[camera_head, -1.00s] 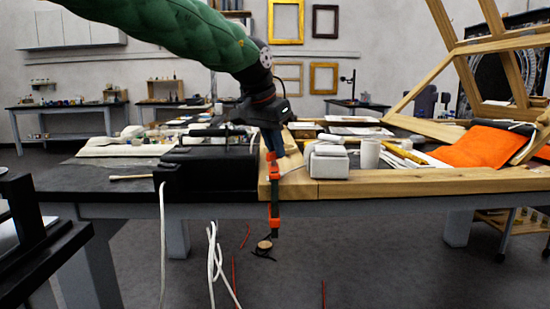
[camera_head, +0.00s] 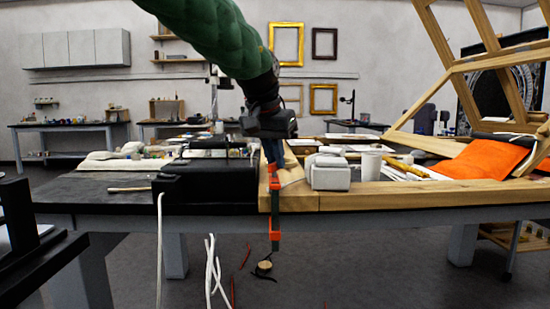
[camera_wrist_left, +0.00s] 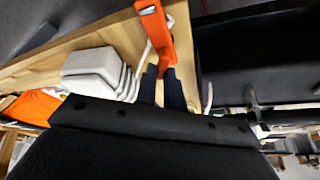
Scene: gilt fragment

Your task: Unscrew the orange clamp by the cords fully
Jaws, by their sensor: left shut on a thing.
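The orange clamp (camera_head: 275,205) is fixed over the front edge of the wooden frame on the table, its dark bar hanging down past the edge. Its lower orange jaw and a round wooden handle (camera_head: 264,267) hang below the tabletop. White cords (camera_head: 213,272) hang to the left of it. My left gripper (camera_head: 272,150) comes from above and is shut at the clamp's upper end. In the left wrist view the orange clamp head (camera_wrist_left: 156,35) sits at the tips of the dark fingers (camera_wrist_left: 163,88). My right gripper is not in view.
A white block stack (camera_head: 330,171) stands right of the clamp, with a white cup (camera_head: 371,165) beyond. A black case (camera_head: 205,188) lies to the left.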

